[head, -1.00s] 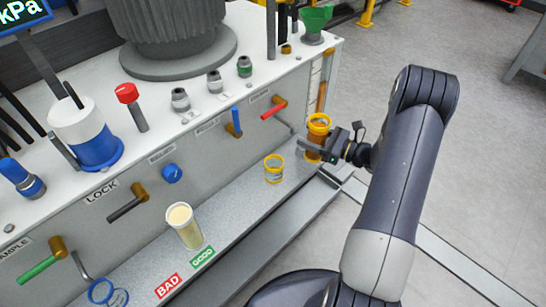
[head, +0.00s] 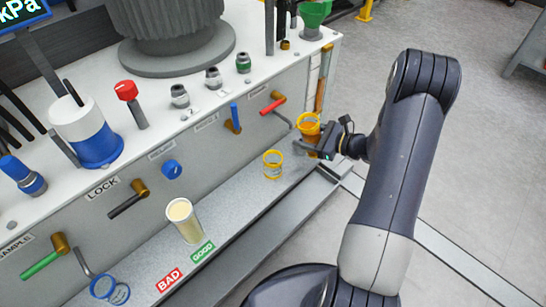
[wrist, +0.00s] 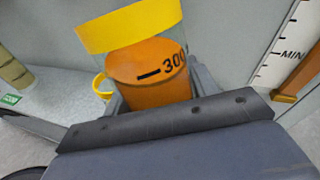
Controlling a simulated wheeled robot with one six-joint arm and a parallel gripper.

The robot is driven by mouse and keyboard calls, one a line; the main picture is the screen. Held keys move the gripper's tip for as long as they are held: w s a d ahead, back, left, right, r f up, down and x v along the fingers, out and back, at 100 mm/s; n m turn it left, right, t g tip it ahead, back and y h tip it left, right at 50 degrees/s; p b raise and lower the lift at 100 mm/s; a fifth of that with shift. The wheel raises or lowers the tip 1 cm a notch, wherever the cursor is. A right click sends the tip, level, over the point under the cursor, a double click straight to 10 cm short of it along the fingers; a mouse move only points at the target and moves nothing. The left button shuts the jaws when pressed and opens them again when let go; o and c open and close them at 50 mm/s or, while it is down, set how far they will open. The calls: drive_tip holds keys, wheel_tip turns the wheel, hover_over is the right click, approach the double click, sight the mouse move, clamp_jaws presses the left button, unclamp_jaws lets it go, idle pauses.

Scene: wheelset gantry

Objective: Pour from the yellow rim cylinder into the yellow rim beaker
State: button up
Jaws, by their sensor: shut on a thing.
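The yellow rim cylinder (head: 308,128), holding orange liquid, is in my gripper (head: 318,148) at the right end of the ledge. It looks close to upright, perhaps slightly tilted. In the wrist view the cylinder (wrist: 150,75) sits between the jaws, with a 300 mark near the liquid's top. The yellow rim beaker (head: 273,165) is clear, looks empty and stands on the ledge, left of and apart from the cylinder. In the wrist view only part of the beaker (wrist: 101,84) shows, mostly hidden behind the cylinder and jaw. The cylinder's lower part is hidden by my gripper.
A cup of pale yellow liquid (head: 184,222) stands farther left on the ledge (head: 235,198), near GOOD and BAD labels. Red (head: 272,103) and blue (head: 234,120) handles stick out of the panel above the beaker.

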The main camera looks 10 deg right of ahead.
sight(302, 129)
drive_tip(key=shift+a+f, duration=0.1)
drive_tip(key=shift+f, duration=0.05)
drive_tip(key=shift+a+f+n+h+p, duration=0.1)
drive_tip(key=shift+a+n+h+p, duration=0.25)
drive_tip(key=shift+n+h, duration=0.4)
drive_tip(key=shift+n+g+h, duration=0.35)
drive_tip(key=shift+g+h, duration=0.05)
drive_tip(key=shift+h, duration=0.15)
drive_tip(key=shift+s+a+r+p, duration=0.1)
drive_tip(key=shift+a+r+p, duration=0.1)
drive_tip(key=shift+r+p, duration=0.85)
drive_tip(key=shift+a+r+p, duration=0.2)
drive_tip(key=shift+r+p, duration=0.75)
drive_tip(key=shift+r, duration=0.05)
drive_tip(key=shift+r+n+h+p, duration=0.4)
drive_tip(key=shift+h+p, duration=0.3)
drive_tip(key=shift+p, duration=0.05)
idle(1.2)
drive_tip(key=shift+f+b, duration=0.35)
drive_tip(key=shift+f, duration=0.2)
drive_tip(key=shift+d+f+n+h+b, duration=0.15)
drive_tip(key=shift+f+n+h+b, duration=0.25)
drive_tip(key=shift+f+h+b, duration=0.6)
drive_tip(key=shift+p, duration=0.35)
drive_tip(key=shift+d+r, duration=0.1)
drive_tip(key=shift+r, duration=0.05)
